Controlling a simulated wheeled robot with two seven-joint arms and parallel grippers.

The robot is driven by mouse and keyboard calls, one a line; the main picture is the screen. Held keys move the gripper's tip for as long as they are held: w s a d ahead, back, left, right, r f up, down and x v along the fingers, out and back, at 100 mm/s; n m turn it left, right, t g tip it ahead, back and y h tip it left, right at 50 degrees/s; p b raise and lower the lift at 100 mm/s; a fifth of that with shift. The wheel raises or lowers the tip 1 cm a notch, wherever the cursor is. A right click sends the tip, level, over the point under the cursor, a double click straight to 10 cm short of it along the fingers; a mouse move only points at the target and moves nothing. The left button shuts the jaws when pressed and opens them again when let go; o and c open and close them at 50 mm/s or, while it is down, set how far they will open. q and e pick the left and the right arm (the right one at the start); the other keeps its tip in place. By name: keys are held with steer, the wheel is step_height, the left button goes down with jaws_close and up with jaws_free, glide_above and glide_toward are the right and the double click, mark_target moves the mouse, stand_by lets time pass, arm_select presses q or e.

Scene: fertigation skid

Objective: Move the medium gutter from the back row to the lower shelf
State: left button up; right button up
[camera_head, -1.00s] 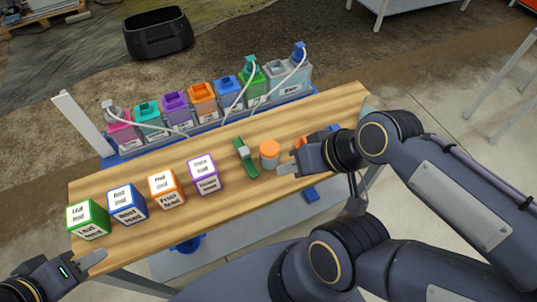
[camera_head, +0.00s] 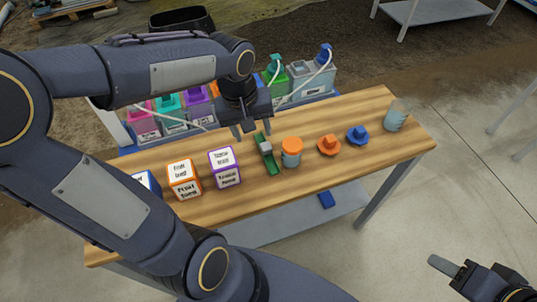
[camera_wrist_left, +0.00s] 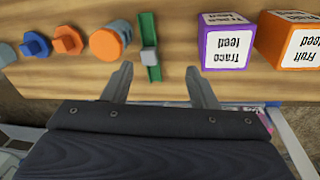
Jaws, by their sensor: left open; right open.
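I cannot tell for certain which thing is the medium gutter. A green channel-like piece with a grey block (camera_head: 266,158) lies on the wooden bench; it also shows in the left wrist view (camera_wrist_left: 149,50). The back row of coloured canisters (camera_head: 170,105) stands behind the bench, partly hidden by my left arm. The grey lower shelf (camera_head: 275,228) is below the bench top. My left gripper (camera_head: 252,134) is open and empty at the bench's back edge, behind the green piece; its fingers show in the left wrist view (camera_wrist_left: 160,78). My right gripper (camera_head: 447,266) is open, off the bench's right side.
An orange-capped jar (camera_head: 291,152), orange knob (camera_head: 329,145), blue knob (camera_head: 357,134) and clear beaker (camera_head: 396,115) stand on the bench right of the green piece. Labelled cubes, including the purple-edged one (camera_head: 224,167), stand left.

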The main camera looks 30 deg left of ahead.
arm_select(q)
steer(key=n+g+y+b, duration=0.1)
steer(key=n, duration=0.1)
glide_above(266, 146)
steer(key=f, duration=0.5)
steer(key=shift+w+a+f, duration=0.1)
steer(key=shift+w+f, duration=0.15)
steer(key=shift+f, duration=0.1)
steer(key=f, duration=0.7)
steer(key=shift+s+f, duration=0.25)
steer(key=shift+f, duration=0.15)
steer(key=shift+c, duration=0.2)
steer(key=c, duration=1)
steer(key=shift+c, duration=0.3)
steer(key=shift+r, duration=0.15)
